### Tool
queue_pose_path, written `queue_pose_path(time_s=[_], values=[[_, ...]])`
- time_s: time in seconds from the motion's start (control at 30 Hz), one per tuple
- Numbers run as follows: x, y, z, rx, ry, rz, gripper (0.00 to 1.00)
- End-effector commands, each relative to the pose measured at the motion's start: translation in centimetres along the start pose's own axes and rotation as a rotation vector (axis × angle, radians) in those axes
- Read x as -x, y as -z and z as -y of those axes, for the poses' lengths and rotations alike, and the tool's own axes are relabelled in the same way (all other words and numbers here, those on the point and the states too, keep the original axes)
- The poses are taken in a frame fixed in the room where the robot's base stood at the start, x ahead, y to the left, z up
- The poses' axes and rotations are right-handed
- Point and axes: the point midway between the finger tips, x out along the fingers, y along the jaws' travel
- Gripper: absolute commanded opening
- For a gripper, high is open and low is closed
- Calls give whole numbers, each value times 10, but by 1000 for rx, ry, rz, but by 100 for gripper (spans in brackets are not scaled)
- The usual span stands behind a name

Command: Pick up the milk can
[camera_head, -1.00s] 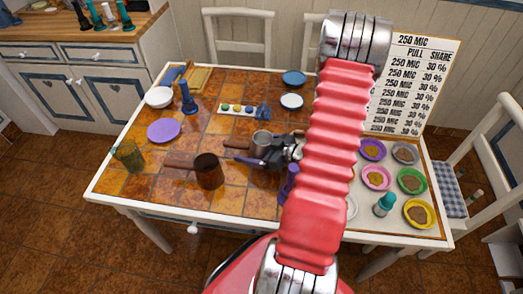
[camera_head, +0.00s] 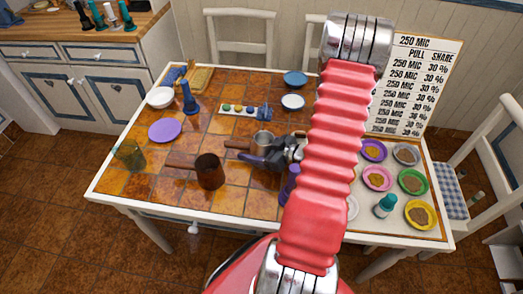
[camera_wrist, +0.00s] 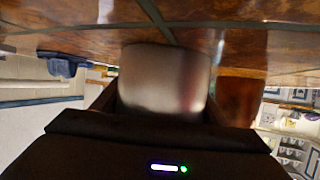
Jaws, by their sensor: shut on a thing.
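The milk can (camera_head: 263,139), a small metal pot with a brown handle to its left, is on the tiled table, partly hidden by my gripper. My gripper (camera_head: 264,154) reaches in from the right and is shut on it. In the wrist view, the can's metal side (camera_wrist: 165,80) fills the space between the jaws, close to the camera. The picture there is upside down, with the tiles at the top. I cannot tell whether the can touches the tabletop.
A dark brown pot (camera_head: 210,171) with a handle stands left of my gripper. A purple upright object (camera_head: 290,182) stands just in front. A sample tray (camera_head: 239,111) lies behind. Coloured bowls (camera_head: 377,178) are on the right. The tiles near the purple plate (camera_head: 165,130) are mostly clear.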

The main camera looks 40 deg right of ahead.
Motion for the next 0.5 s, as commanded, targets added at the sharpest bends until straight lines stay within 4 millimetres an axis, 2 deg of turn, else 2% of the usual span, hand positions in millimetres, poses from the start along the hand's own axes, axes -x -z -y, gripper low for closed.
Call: queue_pose_path(time_s=[0.5], values=[[2, 6, 0, 1, -1, -1, 35]])
